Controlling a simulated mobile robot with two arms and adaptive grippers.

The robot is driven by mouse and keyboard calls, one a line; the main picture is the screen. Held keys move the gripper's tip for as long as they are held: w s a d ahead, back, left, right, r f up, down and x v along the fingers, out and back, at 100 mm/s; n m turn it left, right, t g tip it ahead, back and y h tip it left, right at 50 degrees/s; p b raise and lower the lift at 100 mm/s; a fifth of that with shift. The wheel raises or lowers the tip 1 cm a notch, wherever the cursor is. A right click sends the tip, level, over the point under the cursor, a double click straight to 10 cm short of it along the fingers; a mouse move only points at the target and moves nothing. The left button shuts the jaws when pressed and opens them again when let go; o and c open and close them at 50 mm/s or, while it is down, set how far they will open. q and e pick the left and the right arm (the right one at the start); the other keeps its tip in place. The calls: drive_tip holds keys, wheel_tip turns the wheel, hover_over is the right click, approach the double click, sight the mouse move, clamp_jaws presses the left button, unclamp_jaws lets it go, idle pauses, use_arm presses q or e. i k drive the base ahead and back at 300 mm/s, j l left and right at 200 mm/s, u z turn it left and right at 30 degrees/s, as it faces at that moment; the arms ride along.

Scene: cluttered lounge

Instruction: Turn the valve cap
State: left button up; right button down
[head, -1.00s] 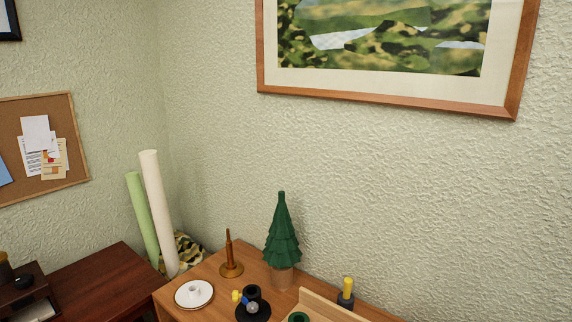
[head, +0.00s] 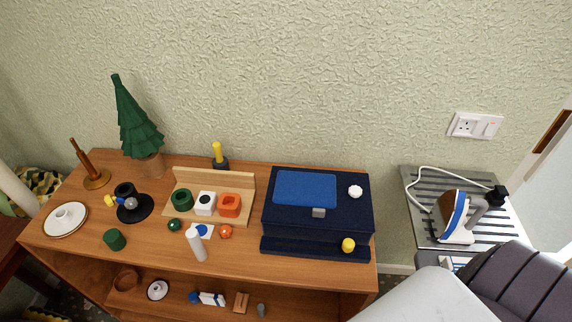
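No part is clearly recognisable as a valve cap. A small black fitting on a round black base (head: 134,208) stands at the left of the wooden cabinet top, with a grey ball and yellow and blue parts on it. On the shelf below lies a white and blue piece (head: 208,298), too small to identify. A white cylinder (head: 197,246) stands near the front edge of the top. Neither of my grippers is in view.
The cabinet top (head: 155,260) also holds a green tree (head: 136,125), a wooden holder (head: 240,184) with coloured shapes and a dark blue box (head: 318,225). An iron (head: 453,220) rests on a metal board at right. Bare wood shows at the front.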

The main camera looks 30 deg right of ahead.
sight(355, 191)
drive_tip(key=i+j, duration=0.3)
drive_tip(key=z, duration=0.45)
drive_tip(key=j+z, duration=0.1)
drive_tip(key=z, duration=0.3)
drive_tip(key=j+z, duration=0.1)
drive_tip(key=z, duration=0.35)
drive_tip(key=j+z, duration=0.1)
drive_tip(key=z, duration=0.35)
drive_tip(key=i, duration=0.05)
